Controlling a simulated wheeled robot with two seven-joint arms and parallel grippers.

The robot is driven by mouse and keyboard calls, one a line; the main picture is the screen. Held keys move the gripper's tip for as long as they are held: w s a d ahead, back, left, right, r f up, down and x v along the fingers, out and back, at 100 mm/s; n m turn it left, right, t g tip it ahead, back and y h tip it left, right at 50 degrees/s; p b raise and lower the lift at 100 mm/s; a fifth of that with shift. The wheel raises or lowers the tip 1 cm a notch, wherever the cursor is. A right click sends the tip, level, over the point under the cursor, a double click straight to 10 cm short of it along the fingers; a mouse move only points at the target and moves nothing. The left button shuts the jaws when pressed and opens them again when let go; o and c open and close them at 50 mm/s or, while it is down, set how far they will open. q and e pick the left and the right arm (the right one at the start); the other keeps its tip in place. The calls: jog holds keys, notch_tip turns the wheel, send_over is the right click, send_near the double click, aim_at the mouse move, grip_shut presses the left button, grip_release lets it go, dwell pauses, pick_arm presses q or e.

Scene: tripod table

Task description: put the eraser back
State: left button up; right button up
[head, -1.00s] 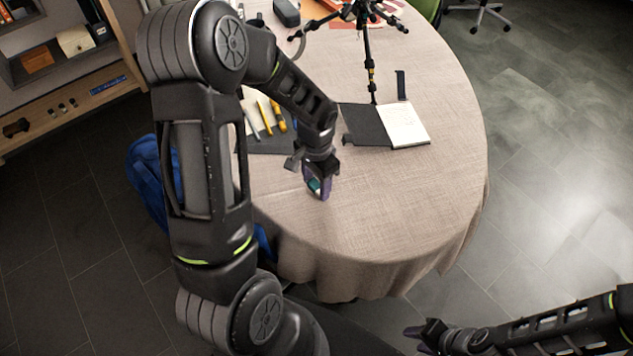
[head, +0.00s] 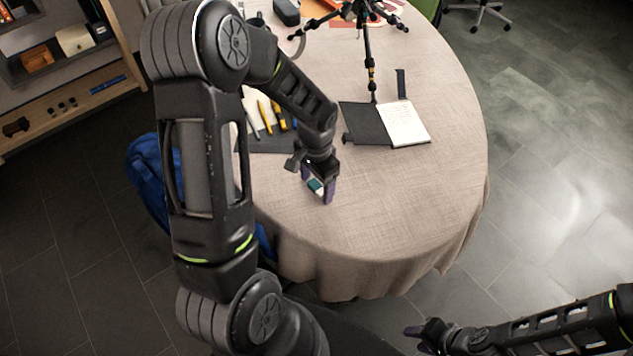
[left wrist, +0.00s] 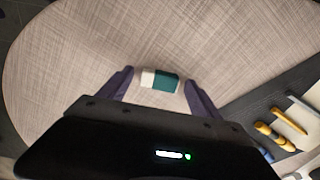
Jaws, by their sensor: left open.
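The eraser (head: 315,186) is a small block, teal with a white end. It lies on the tablecloth near the front left of the round table (head: 400,200). My left gripper (head: 318,193) is open above it. In the left wrist view the eraser (left wrist: 160,80) shows between the two purple fingertips, slightly beyond them, with a gap on each side. A dark mat (left wrist: 277,110) with pens and tools lies at the right of that view. My right gripper (head: 420,338) is low at the bottom right, off the table; its opening is too small to tell.
An open notebook (head: 404,124) with a dark cover lies right of the mat. A black tripod (head: 369,75) stands behind it. A dark case (head: 287,12) is at the back. The front and right of the table are clear.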

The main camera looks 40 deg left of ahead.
aim_at(316, 186)
pick_arm(q)
jog(key=shift+r, duration=0.3)
notch_tip(316, 186, up, 12)
